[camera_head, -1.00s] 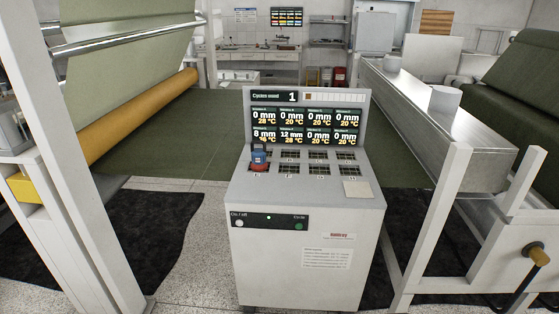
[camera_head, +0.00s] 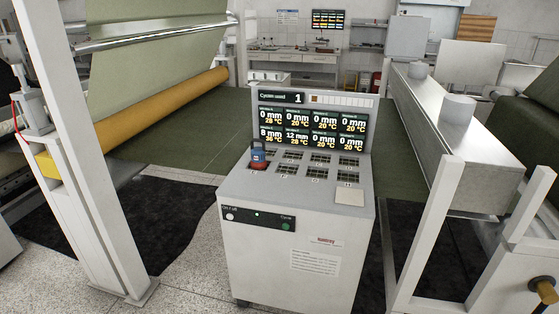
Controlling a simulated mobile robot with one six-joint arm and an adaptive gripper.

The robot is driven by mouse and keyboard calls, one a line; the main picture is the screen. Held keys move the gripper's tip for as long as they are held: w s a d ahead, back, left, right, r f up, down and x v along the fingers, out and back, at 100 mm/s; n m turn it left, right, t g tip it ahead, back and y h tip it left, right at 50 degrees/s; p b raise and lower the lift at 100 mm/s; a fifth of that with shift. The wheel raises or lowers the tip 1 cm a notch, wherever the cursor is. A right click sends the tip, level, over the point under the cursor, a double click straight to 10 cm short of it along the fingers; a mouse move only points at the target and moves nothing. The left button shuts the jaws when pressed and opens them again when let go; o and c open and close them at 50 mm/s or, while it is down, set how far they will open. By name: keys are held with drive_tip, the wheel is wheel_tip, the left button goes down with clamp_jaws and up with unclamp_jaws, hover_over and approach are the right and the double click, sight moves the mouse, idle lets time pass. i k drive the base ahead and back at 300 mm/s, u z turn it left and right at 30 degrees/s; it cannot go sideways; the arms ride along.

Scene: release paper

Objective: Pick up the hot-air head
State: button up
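No part is clearly marked as the hot-air head. A dark tool with a tan-yellow end (camera_head: 545,291) is at the lower right edge, beside the white frame and partly cut off. A small blue and red object (camera_head: 258,156) stands upright on the left of the console's grid top; I cannot tell exactly what it is. My gripper is not in view.
The white console (camera_head: 290,255) with its readout screen (camera_head: 312,127) stands in the middle. White frame posts (camera_head: 95,180) rise at left. A metal trough (camera_head: 440,125) runs along the right. Speckled floor (camera_head: 190,270) is clear left of the console.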

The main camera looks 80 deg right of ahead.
sight(257, 162)
drive_tip(key=k, duration=1.3)
drive_tip(key=z, duration=1.95)
drive_tip(key=i, duration=0.95)
drive_tip(key=z, duration=0.05)
